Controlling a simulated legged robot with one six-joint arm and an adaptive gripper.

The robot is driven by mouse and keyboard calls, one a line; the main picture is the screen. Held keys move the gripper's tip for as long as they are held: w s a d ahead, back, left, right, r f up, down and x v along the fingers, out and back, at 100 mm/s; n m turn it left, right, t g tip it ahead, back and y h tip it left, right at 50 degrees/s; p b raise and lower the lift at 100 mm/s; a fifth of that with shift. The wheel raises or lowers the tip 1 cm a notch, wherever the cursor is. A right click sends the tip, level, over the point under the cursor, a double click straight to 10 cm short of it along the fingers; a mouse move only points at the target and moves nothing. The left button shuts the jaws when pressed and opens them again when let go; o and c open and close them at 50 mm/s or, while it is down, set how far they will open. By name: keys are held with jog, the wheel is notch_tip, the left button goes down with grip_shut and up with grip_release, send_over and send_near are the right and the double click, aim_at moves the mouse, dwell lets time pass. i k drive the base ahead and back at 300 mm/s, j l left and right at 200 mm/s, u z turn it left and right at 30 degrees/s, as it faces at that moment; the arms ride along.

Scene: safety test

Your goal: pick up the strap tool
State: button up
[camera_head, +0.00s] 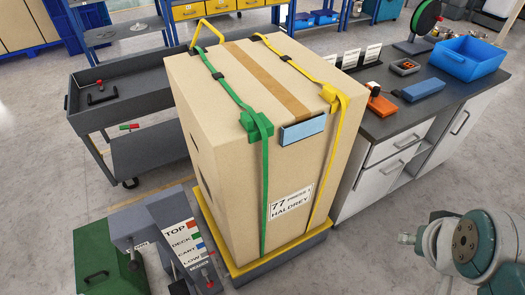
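I cannot tell for sure which thing is the strap tool. An orange tool with a dark knob (380,103) lies on the dark workbench at the right. A small dark-handled item (101,95) lies on the upper shelf of the grey cart. A small red and green item (130,127) shows near the cart's lower shelf. A green strap (263,170) and a yellow strap (333,145) run over the tall cardboard box (225,190). My gripper (406,238) is at the lower right, apart from all of these. It is too small and unclear to tell whether it is open.
The box stands on a yellow-edged platform (235,270). The workbench (405,125) holds a blue case (423,90) and a blue bin (468,58). A grey cart (140,72) stands left. A sign post (180,235) and green case (105,265) are lower left. Floor is clear between box and my arm.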

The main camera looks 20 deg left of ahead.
aim_at(382, 107)
jog(key=i+l+z, duration=0.55)
jog(key=i+z, duration=0.5)
jog(key=i+l+u, duration=0.1)
jog(key=i, duration=0.35)
jog(key=i+l+u, duration=0.15)
jog(key=i, duration=0.3)
jog(key=i+j+u, duration=0.1)
jog(key=u, duration=0.35)
jog(key=i+u, duration=0.15)
jog(key=u, duration=0.3)
jog(key=i+u, duration=0.15)
jog(key=u, duration=0.35)
jog(key=i+l+u, duration=0.1)
jog(key=u, duration=0.35)
